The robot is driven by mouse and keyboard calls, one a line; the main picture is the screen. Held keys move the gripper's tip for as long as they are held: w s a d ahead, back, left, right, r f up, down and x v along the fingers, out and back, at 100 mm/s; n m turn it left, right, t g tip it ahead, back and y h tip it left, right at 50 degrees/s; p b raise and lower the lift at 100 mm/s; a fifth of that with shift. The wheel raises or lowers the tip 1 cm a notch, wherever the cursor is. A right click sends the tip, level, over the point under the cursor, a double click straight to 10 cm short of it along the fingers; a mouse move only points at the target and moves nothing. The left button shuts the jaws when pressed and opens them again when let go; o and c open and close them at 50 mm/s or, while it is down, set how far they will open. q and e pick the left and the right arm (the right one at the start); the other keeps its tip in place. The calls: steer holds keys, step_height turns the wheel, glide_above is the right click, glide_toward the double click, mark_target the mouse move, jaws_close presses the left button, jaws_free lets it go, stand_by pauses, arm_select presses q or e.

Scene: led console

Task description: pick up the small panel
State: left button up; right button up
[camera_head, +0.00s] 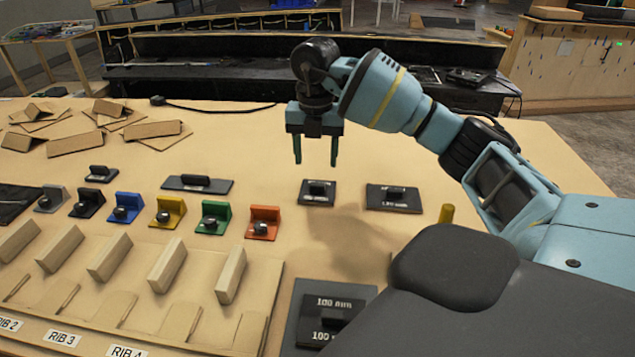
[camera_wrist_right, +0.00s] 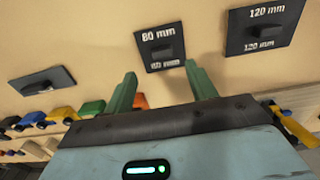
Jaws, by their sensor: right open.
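The small panel (camera_head: 318,193) is a dark square plate with a raised black handle, lying flat on the table. In the right wrist view the small panel (camera_wrist_right: 160,46) carries the label 80 mm. My right gripper (camera_head: 316,163) points down above and slightly behind it in the head view, its two green fingers apart and empty. In the right wrist view my right gripper (camera_wrist_right: 160,73) has its fingertips just short of the panel's near edge, one towards each side. The panel appears clear of the fingers. My left gripper is not in view.
A larger 120 mm panel (camera_wrist_right: 264,27) lies beside the small one; it also shows in the head view (camera_head: 393,198). A 100 mm panel (camera_head: 330,303) lies nearer. Coloured brackets (camera_head: 263,222) and wooden ribs (camera_head: 231,276) stand left. Loose wood pieces (camera_head: 76,139) lie far left.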

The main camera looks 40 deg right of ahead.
mark_target(318, 184)
steer(key=shift+f, duration=0.85)
steer(key=shift+s+d+f, duration=0.1)
steer(key=shift+s+f, duration=0.05)
steer(key=shift+f, duration=2.45)
steer(key=shift+c, duration=0.3)
steer(key=c, duration=1)
steer(key=shift+r, duration=0.15)
